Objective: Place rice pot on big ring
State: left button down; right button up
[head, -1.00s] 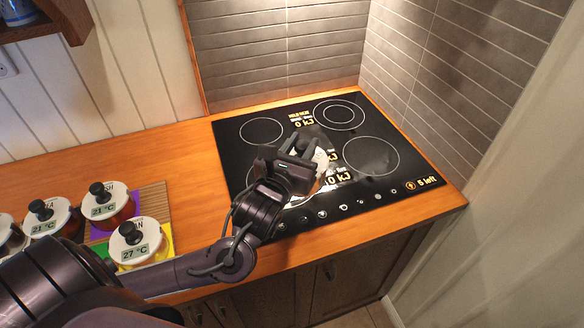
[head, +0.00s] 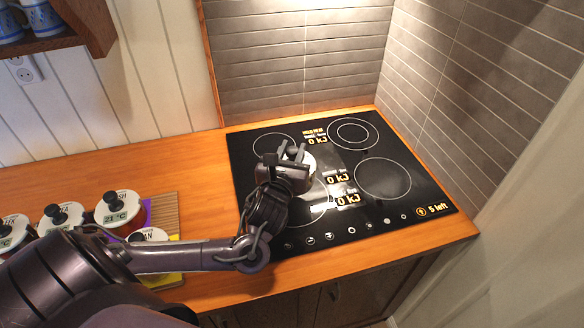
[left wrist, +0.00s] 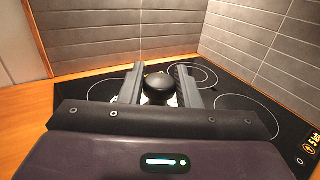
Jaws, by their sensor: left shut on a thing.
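My left gripper (head: 292,152) is shut on a pot (head: 307,164) with a pale lid and a black knob. The knob (left wrist: 160,87) shows between the two fingers in the left wrist view. The gripper and arm hide most of the pot, and I cannot read its label. It is over the left half of the black cooktop, between the back left ring (head: 268,143) and the front left ring (head: 318,203). I cannot tell its height. A large single ring (head: 382,179) at the front right is bare. A double ring (head: 352,133) at the back right is also bare. My right gripper is not in view.
Several lidded pots (head: 118,207) stand at the left on the wooden counter (head: 180,163), beside a slatted board. My left arm partly covers one. Tiled walls (head: 290,60) close off the back and right of the cooktop (head: 240,165). A shelf with blue mugs hangs at upper left.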

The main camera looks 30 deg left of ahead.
pick_arm(q)
notch_tip(320, 180, down, 6)
jog(key=shift+r, duration=0.15)
dwell(0.3)
jog(key=c, duration=1.1)
grip_release()
jog(key=shift+f, duration=0.3)
jog(key=shift+s+r, duration=0.1)
jog(key=shift+b+v, duration=0.65)
jog(key=shift+v, duration=5.3)
